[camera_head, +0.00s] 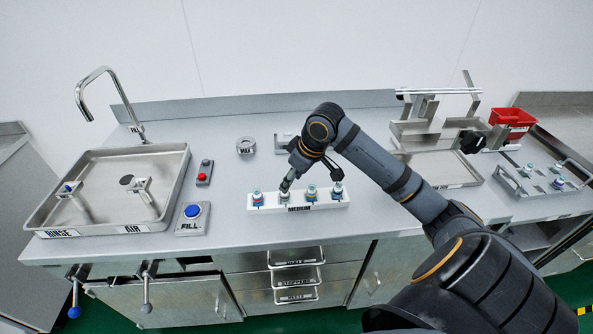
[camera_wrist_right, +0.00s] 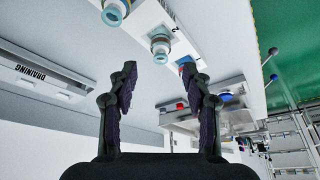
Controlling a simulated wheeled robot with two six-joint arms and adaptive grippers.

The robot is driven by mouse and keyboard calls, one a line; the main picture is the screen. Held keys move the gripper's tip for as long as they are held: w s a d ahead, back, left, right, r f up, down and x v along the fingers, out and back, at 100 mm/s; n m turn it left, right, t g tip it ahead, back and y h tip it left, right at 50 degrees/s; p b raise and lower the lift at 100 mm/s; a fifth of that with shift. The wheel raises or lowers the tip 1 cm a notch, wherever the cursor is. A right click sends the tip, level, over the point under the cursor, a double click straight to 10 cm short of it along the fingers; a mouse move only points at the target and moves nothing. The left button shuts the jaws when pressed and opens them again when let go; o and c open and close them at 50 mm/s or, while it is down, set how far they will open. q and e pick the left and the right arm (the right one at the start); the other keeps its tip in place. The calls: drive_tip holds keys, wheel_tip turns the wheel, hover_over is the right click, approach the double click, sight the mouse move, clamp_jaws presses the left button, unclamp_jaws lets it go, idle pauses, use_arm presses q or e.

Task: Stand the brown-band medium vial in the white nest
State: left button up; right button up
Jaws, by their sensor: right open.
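A white rack labelled MEDIUM (camera_head: 298,209) stands near the counter's front and holds several capped vials. A vial (camera_head: 311,193) right of my gripper seems to have an orange-brown band, but bands are too small to be sure. My right gripper (camera_head: 287,182) points down at the rack, close to its second vial from the left. In the right wrist view the gripper (camera_wrist_right: 162,88) is open with nothing between its fingers; a vial (camera_wrist_right: 160,45) shows beyond the gap and another vial (camera_wrist_right: 115,10) at the top edge. I cannot identify the white nest. My left gripper is out of view.
A metal tray labelled RINSE and AIR (camera_head: 105,215) with a faucet (camera_head: 105,95) is at left. Beside it are a FILL button (camera_head: 192,211) and a small button box (camera_head: 204,172). A metal tray with vials (camera_head: 540,180) and a red bin (camera_head: 511,120) are at right.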

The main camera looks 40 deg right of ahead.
drive_tip(key=v, duration=0.5)
idle(0.5)
